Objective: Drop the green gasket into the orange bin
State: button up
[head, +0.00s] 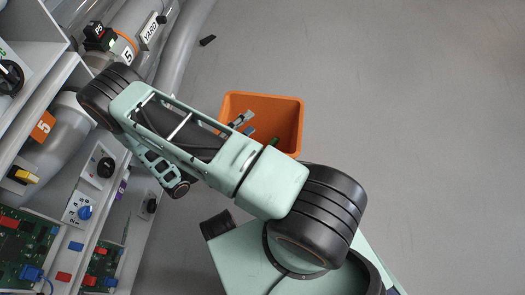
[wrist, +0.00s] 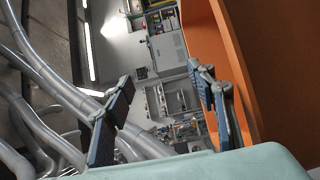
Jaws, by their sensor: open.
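The orange bin (head: 288,112) stands on the grey floor in the head view, partly covered by my arm. My gripper (head: 244,124) is over the left part of the bin's opening, its fingers partly hidden by my arm. In the wrist view my gripper (wrist: 162,88) is open, with nothing between its fingers. The orange bin's wall (wrist: 240,75) rises close beside the right finger there. A small dark green piece (head: 274,141) shows inside the bin by my arm; it may be the green gasket, but it is too small and covered to be sure.
Shelves with circuit boards (head: 22,245) and grey pipes (head: 185,50) line the left side. The floor to the right (head: 430,120) is clear.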

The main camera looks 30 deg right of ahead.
jog(key=shift+a, duration=0.1)
jog(key=v, duration=1.2)
jog(key=shift+r, duration=0.1)
